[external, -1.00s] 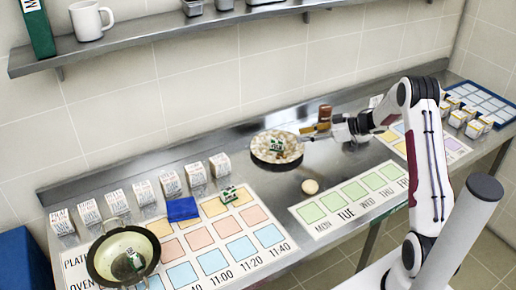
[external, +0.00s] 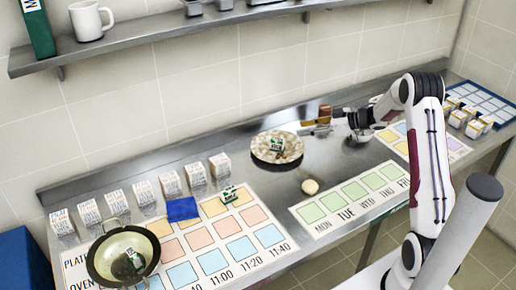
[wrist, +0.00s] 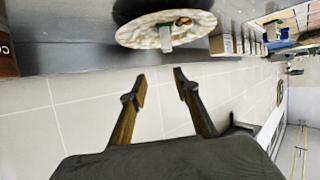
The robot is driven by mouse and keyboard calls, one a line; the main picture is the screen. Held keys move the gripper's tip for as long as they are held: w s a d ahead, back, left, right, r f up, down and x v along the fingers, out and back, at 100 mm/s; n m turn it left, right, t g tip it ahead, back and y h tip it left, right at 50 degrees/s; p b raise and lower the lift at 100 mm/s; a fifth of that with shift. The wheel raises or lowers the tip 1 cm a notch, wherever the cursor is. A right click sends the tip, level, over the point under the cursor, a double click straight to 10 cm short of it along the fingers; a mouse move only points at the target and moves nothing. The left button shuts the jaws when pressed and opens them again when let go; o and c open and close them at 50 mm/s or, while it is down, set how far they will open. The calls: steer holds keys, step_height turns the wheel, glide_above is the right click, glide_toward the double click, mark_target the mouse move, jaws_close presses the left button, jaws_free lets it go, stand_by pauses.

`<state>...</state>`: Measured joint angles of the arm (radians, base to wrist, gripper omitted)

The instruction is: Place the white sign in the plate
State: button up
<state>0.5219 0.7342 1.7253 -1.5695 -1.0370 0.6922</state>
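The speckled round plate (external: 262,154) lies on the steel counter near the wall. A small white sign with green parts (external: 278,143) sits on the plate; in the wrist view the sign (wrist: 165,38) shows as a pale, greenish block on the plate (wrist: 140,36). Similar small green-and-white pieces lie in the wok (external: 134,258) and on the coloured chart (external: 228,194). My gripper (external: 312,127) is to the right of the plate, apart from it. In the wrist view its fingers (wrist: 160,88) are spread with nothing between them.
A brown container (external: 325,113) stands close behind my gripper. A round pale bun (external: 310,187) lies in front of the plate. A wok (external: 93,262) sits at the left, and several labelled white boxes (external: 170,184) line the wall. Bare counter lies around the plate.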

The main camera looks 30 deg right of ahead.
step_height(320, 180, up, 17)
steer(key=s+d+m+t+h, duration=0.2)
steer(key=d+m+t+h, duration=0.15)
steer(key=h, duration=0.45)
steer(key=s+a+r+m+g+h, duration=0.2)
steer(key=s+r+m+h, duration=0.2)
steer(key=s, duration=0.8)
steer(key=s+a+f+g+y, duration=0.1)
steer(key=s+a, duration=0.3)
steer(key=s, duration=0.5)
steer(key=s+a+f+g+y, duration=0.1)
steer(key=s+a+f+g, duration=0.2)
steer(key=s, duration=0.7)
steer(key=s+a+f+m+g+y, duration=0.1)
steer(key=s+a+f+g, duration=0.1)
steer(key=s+a, duration=0.3)
steer(key=s+f, duration=0.1)
steer(key=s, duration=0.3)
steer(key=shift+s+a+f, duration=0.25)
steer(key=shift+s+f, duration=0.15)
